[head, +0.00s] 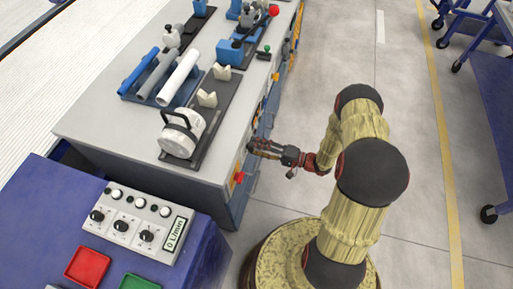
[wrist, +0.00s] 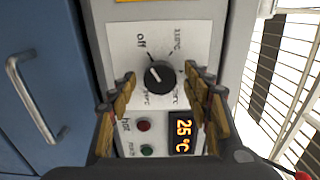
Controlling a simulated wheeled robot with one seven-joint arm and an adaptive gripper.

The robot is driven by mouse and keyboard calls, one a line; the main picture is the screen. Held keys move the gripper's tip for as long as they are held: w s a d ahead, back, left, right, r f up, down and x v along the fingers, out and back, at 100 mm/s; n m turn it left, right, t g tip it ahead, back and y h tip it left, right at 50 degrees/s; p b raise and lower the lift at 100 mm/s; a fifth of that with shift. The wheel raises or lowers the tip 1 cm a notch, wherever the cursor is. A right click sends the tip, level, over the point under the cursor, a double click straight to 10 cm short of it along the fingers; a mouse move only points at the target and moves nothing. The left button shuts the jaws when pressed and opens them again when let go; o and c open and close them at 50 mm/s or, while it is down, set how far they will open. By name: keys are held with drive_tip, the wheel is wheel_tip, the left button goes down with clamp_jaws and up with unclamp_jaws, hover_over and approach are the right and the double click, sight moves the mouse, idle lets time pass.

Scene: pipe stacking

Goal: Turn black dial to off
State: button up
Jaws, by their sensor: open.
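The black dial (wrist: 159,77) sits on a white panel (wrist: 196,40) in the wrist view. Around it are the marks "off" at upper left, "110°C" at upper right and other temperatures below. A small pale mark shows on the dial, but I cannot tell surely where it points. My gripper (wrist: 160,80) is open, with one finger on each side of the dial and a gap on both sides. In the head view my gripper (head: 255,148) is at the grey bench's right side, and this dial cannot be made out there.
Below the dial are a lit "25°C" display (wrist: 183,132), a red button (wrist: 143,126) and a green button (wrist: 147,150). A blue cabinet (wrist: 35,80) is at left. In the head view, a control box (head: 135,222) with other black knobs stands at lower left.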

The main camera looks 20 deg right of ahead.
drive_tip(key=shift+d, duration=0.1)
drive_tip(key=v, duration=1.2)
